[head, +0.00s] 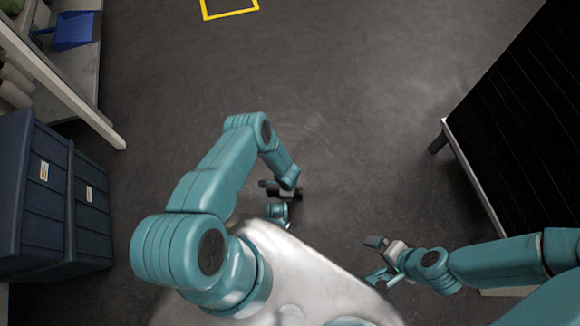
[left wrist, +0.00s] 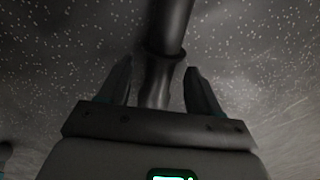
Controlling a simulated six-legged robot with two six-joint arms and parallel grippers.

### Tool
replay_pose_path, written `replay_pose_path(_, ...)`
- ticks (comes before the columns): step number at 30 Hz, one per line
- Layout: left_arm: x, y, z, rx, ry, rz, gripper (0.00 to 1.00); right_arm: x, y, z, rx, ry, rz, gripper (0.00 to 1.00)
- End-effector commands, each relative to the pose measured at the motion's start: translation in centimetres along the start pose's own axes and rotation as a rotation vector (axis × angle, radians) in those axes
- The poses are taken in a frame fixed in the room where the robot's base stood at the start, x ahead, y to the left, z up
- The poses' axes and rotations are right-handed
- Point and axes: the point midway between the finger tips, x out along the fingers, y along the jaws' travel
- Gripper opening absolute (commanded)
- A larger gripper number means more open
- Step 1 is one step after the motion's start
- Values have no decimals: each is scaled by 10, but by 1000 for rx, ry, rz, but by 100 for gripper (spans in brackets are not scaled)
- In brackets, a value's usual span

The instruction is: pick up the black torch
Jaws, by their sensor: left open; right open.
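The black torch (left wrist: 170,28) shows in the left wrist view as a dark cylinder with a wider upper part and a narrower handle. It runs from the top edge down between the fingers of my left gripper (left wrist: 158,68). The fingers are open, one on each side of the handle, with a gap on each side. The handle's lower end is hidden behind the gripper body. In the head view my left gripper is small and dark below the left arm, and I cannot clearly separate the torch from it. My right gripper (head: 377,259) is open and empty at the lower right.
A black-topped table (head: 465,165) with a pale edge is at the right. A yellow floor marking (head: 230,13) is at the top. The grey floor (head: 330,70) between is clear.

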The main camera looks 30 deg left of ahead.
Motion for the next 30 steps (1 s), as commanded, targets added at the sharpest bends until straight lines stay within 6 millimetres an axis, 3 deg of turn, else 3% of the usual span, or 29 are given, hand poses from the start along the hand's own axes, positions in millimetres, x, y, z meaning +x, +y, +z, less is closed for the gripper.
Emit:
replay_pose_path(11,7,7,4,2,0,0,63,2,2,-1,3,2,0,100)
replay_pose_path(17,7,7,5,1,0,0,2,3,1,-1,2,1,0,100)
replay_pose_path(26,5,6,4,2,0,0,1,1,1,0,2,1,0,100)
replay_pose_path(30,-7,4,3,2,0,-1,1,-6,-3,1,-2,-3,0,100)
